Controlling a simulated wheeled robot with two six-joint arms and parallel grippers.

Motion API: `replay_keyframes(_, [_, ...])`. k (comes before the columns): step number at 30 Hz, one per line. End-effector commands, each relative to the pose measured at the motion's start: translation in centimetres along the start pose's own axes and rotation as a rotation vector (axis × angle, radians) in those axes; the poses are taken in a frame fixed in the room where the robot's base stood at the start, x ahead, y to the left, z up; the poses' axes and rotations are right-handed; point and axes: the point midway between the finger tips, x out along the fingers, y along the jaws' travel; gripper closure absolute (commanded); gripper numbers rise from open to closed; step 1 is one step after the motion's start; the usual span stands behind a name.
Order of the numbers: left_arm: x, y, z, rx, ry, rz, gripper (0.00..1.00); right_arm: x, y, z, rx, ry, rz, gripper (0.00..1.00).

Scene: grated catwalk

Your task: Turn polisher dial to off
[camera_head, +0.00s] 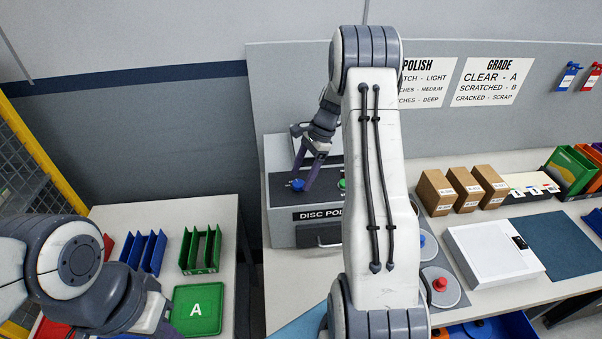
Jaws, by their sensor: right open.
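The disc polisher (285,233) is a grey box on the bench with a black "DISC POL..." label, partly hidden behind my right arm. A blue dial (297,186) sits on its dark top panel, with a green button (342,184) to the right. My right gripper (303,185) reaches down over the panel, open, with its purple-grey fingers at the blue dial. I cannot tell whether they touch it. The dial's pointer and markings are too small to read. My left gripper (165,328) is at the bottom left, mostly cut off by the frame edge.
A green tray marked A (198,311) and blue and green racks (200,250) stand on the left table. Right of my arm are cardboard boxes (466,190), a white flat device (494,252), a red button (439,284) and a dark blue mat (562,246). A yellow-framed mesh fence (40,155) stands at left.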

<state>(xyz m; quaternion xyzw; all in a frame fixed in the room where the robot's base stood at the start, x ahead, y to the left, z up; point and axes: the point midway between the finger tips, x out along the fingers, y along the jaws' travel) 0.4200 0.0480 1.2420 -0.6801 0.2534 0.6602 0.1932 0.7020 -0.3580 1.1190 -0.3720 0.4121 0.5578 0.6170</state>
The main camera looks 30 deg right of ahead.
Motion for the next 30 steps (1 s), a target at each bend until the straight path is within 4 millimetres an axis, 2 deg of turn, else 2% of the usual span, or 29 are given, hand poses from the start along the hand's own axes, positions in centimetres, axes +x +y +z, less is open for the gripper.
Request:
replay_keyframes(4, [-0.44,0.03,-0.03,0.001,0.0,0.0,1.0,0.99,0.05,0.05,-0.001,0.0,0.001,0.24])
replay_keyframes(12, [-0.4,0.03,-0.02,0.001,0.0,0.0,1.0,1.23,0.03,-0.04,-0.001,0.001,-0.001,0.24])
replay_keyframes(13, [-0.4,0.03,-0.02,0.001,0.0,0.0,1.0,1.23,0.03,-0.05,-0.001,0.001,-0.001,0.28])
replay_keyframes(17, [-0.4,0.03,-0.02,0.001,0.0,0.0,1.0,1.2,0.04,-0.05,0.0,0.001,-0.001,0.78])
replay_keyframes(18, [-0.4,0.03,-0.02,0.001,0.0,0.0,1.0,1.19,0.03,-0.05,0.0,0.001,-0.001,0.93])
replay_keyframes(19, [-0.4,0.03,-0.02,0.001,0.0,0.0,1.0,1.19,0.02,-0.05,0.0,0.001,-0.001,1.0])
replay_keyframes(30, [-0.51,0.04,-0.03,0.001,0.0,0.0,1.0,1.16,-0.13,-0.03,-0.057,0.001,0.021,1.0])
